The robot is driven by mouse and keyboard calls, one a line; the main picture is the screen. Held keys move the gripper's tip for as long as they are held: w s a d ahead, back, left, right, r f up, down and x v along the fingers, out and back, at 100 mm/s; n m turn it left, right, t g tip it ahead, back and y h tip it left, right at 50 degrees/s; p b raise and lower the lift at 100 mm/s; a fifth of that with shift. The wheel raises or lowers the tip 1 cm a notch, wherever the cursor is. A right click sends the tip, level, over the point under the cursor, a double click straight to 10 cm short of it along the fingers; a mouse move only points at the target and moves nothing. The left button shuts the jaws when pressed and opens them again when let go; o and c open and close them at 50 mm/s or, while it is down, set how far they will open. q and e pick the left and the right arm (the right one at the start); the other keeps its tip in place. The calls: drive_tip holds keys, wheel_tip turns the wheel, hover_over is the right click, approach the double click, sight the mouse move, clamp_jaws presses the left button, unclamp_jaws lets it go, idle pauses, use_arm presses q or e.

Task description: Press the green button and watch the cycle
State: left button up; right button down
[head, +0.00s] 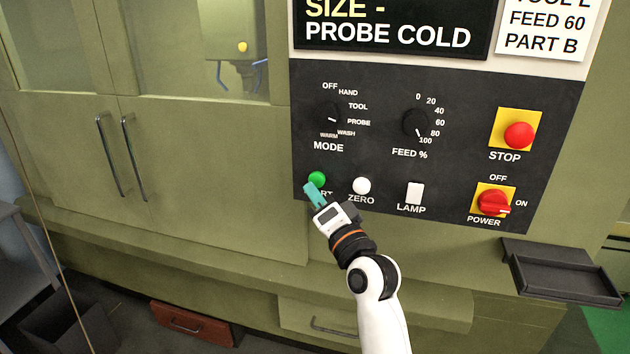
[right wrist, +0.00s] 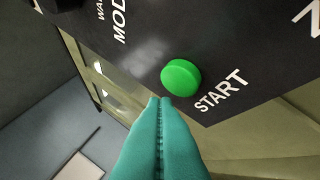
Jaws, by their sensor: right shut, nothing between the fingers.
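The green START button (head: 317,178) sits at the lower left of the dark control panel (head: 460,125). It also shows large in the right wrist view (right wrist: 181,77), with the word START beside it. My right gripper (head: 311,189) is shut and empty, with teal fingers. In the head view its fingertips overlap the lower edge of the button and part of its label. In the right wrist view the fingertips (right wrist: 160,100) lie just below and left of the button, and a small gap seems to show; contact cannot be told. My left gripper is not in view.
The white ZERO button (head: 362,186) is close on the right. The panel also has a LAMP switch (head: 414,193), a red STOP button (head: 518,134), a red POWER knob (head: 494,203) and a display reading "SIZE - PROBE COLD" (head: 390,30). A ledge runs below; a dark tray (head: 560,275) juts out right.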

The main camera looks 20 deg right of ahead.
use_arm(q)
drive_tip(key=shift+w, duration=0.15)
use_arm(e)
drive_tip(key=shift+d, duration=0.15)
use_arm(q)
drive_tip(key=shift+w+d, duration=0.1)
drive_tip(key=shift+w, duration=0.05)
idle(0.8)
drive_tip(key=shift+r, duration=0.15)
use_arm(e)
drive_tip(key=shift+w+d, duration=0.25)
drive_tip(key=shift+w, duration=0.05)
drive_tip(key=shift+w+d, duration=0.2)
drive_tip(key=shift+w, duration=0.15)
idle(1.0)
drive_tip(key=shift+d+r, duration=0.1)
drive_tip(key=shift+r, duration=0.1)
idle(0.6)
use_arm(q)
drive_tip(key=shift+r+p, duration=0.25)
drive_tip(key=shift+p, duration=0.1)
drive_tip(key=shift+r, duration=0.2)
use_arm(e)
drive_tip(key=shift+s+a+f, duration=0.2)
drive_tip(key=shift+s+a, duration=0.2)
drive_tip(key=shift+s, duration=0.2)
